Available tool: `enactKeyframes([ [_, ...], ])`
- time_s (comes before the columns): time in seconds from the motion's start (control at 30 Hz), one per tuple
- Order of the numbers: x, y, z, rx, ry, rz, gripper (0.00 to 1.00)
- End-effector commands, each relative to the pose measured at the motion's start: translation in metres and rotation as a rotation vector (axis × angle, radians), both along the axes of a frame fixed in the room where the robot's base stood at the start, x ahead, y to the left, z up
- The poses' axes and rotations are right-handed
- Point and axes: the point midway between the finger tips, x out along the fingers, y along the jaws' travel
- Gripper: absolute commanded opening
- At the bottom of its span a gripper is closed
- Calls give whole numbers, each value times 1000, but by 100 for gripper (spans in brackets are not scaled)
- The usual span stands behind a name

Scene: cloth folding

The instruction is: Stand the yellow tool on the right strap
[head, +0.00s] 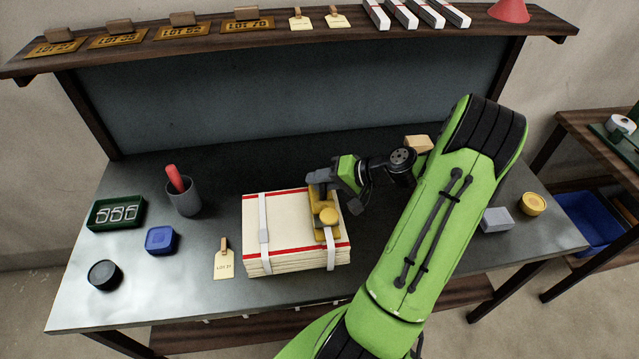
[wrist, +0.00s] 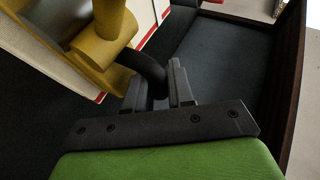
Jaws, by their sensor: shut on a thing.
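A folded cream cloth stack (head: 290,215) with red stripes lies on the grey workbench. A white left strap (head: 264,235) and a white right strap (head: 331,256) run over it. The yellow tool (head: 328,216) is over the right strap and hides part of it; I cannot tell if its base bears fully on the strap. My gripper (head: 320,179) is at the tool's far end, at the stack's back edge. In the wrist view, my gripper (wrist: 163,88) is shut on the dark curved handle of the yellow tool (wrist: 110,45).
A grey cup (head: 184,198) with a red-handled item, a blue box (head: 161,240), a green tray (head: 115,213), a black round tin (head: 104,274) and a tag (head: 224,263) stand left. A grey block (head: 496,220) and yellow tin (head: 533,204) are right. A shelf (head: 300,27) runs behind.

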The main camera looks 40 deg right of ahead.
Motion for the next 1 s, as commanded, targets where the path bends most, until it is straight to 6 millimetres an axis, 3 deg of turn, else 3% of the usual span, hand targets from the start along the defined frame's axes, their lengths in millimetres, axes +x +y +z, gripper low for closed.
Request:
enactKeyframes([
  [0.33,1,1,-3,-1,-6,3,0],
  [0.37,0,0,-5,-1,-2,0,24],
  [0.53,0,0,-4,-1,-2,0,48],
  [0.87,0,-1,1,-2,-2,-1,48],
  [1.0,-23,-14,15,-5,-1,-6,48],
])
